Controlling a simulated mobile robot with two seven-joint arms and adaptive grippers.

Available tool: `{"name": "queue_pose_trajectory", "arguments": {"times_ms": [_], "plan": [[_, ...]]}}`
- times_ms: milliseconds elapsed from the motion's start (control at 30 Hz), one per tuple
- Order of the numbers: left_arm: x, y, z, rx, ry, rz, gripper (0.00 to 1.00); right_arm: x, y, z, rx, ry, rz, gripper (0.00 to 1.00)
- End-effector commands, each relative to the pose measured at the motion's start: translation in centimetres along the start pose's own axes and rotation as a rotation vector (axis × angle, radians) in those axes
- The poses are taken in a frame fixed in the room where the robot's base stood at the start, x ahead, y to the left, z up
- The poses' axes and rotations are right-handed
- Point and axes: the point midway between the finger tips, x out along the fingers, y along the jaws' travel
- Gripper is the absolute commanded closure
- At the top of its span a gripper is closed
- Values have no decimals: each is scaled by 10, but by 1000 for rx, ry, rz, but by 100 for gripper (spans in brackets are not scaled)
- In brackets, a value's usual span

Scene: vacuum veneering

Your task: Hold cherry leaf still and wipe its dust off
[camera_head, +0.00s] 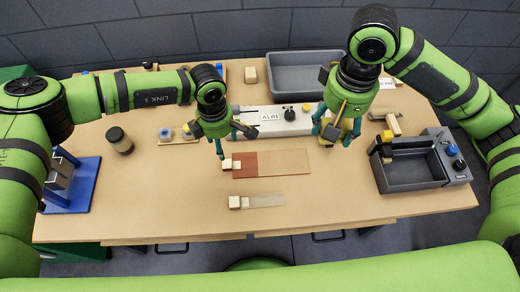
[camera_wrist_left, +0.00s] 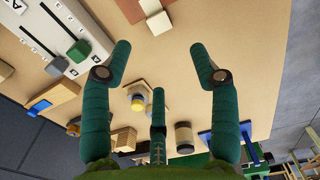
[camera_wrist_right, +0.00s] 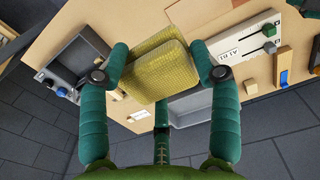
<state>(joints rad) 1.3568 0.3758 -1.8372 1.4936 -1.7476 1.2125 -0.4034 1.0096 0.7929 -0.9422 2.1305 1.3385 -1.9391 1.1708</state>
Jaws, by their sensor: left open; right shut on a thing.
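The cherry leaf (camera_head: 272,163) is a thin reddish-brown sheet lying flat mid-table. Its left part is darker red and its right part paler. A cream block (camera_head: 231,163) sits at its left end. My left gripper (camera_head: 236,146) is open and empty, just above the leaf's left end; its fingers spread wide in the left wrist view (camera_wrist_left: 158,60). My right gripper (camera_head: 338,130) is shut on a yellow textured pad (camera_wrist_right: 152,70), behind and right of the leaf, apart from it. The fingers partly hide the pad in the head view.
A pale strip (camera_head: 265,200) with a cream block (camera_head: 238,202) lies in front of the leaf. A white panel (camera_head: 275,118) with knobs stands behind. A grey tray (camera_head: 308,72) is at the back, a grey bin unit (camera_head: 412,174) at right, a jar (camera_head: 119,141) at left.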

Motion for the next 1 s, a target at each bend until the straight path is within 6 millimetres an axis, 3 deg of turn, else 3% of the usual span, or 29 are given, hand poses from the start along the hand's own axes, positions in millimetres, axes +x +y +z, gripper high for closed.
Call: {"name": "queue_pose_trajectory", "arguments": {"times_ms": [167, 700, 1000], "plan": [[11, 1, -3, 7, 11, 5, 39, 7, 0, 0, 0, 0, 0, 65], [91, 1, -2, 4, 8, 4, 39, 54, 0, 0, 0, 0, 0, 65], [116, 1, -3, 3, 7, 4, 39, 69, 0, 0, 0, 0, 0, 65]]}}
